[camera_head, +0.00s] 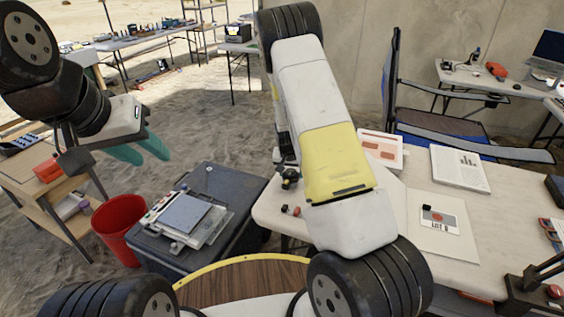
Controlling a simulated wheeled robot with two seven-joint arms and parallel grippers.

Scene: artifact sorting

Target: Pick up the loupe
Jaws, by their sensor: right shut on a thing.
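My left gripper (140,150) hangs at the left above the sand, with its two teal fingers apart and nothing between them. My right forearm crosses the middle of the view and hides most of my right gripper (284,160), which shows only as a narrow strip along the forearm's left side. It is shut on a small dark thing (290,179) at the left edge of the white table (400,208). I cannot tell whether this is the loupe. I make out no other loupe; part of the table is hidden behind my arm.
Small reddish pieces (291,210) lie at the table's left edge. An open booklet (459,169), a sheet with a labelled card (439,220) and a blue chair (450,125) are right. A dark case (205,250) with a tray and a red bin (121,228) stand left.

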